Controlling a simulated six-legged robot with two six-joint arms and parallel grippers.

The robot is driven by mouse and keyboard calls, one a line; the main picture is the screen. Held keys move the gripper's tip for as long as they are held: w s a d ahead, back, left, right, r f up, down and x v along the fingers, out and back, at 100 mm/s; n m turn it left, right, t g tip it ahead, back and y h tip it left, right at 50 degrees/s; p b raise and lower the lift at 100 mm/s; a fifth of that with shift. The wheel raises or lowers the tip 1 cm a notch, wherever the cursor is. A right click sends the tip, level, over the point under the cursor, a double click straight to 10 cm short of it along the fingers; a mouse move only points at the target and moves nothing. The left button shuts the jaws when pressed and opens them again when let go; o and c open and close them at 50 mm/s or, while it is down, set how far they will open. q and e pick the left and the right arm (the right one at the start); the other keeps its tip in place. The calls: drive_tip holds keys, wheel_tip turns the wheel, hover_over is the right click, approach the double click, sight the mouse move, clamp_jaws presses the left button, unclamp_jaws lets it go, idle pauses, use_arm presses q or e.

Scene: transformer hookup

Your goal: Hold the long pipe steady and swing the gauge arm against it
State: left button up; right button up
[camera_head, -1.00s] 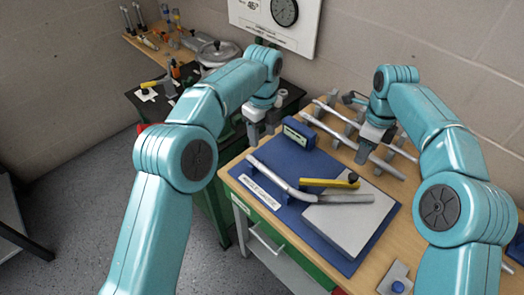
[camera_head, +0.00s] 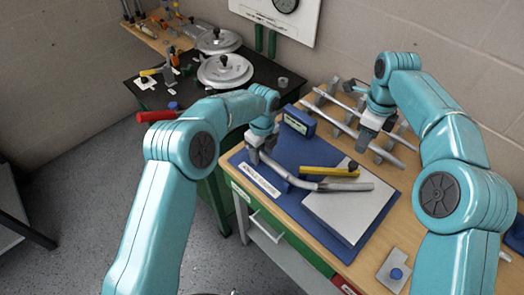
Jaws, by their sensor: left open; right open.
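The long grey pipe (camera_head: 345,187) lies bent across the blue mat (camera_head: 295,209), its right part over a light grey plate (camera_head: 345,213). The yellow gauge arm (camera_head: 325,172), with a black knob at its right end, lies just behind the pipe. A narrow gap seems to show between them toward the right. My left gripper (camera_head: 255,154) is open at the pipe's left end; I cannot tell whether its fingers straddle the pipe. My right gripper (camera_head: 364,143) is open above the rack of pipes, behind and right of the gauge arm.
A rack with several straight pipes (camera_head: 345,126) fills the back of the wooden bench. A blue display box (camera_head: 299,120) stands at the mat's back edge. A plate with a blue knob (camera_head: 396,274) is at front right. A dark table with round lids (camera_head: 225,71) stands at left.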

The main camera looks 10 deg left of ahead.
use_arm(q)
clamp_jaws()
use_arm(e)
drive_tip(key=shift+o, duration=1.2)
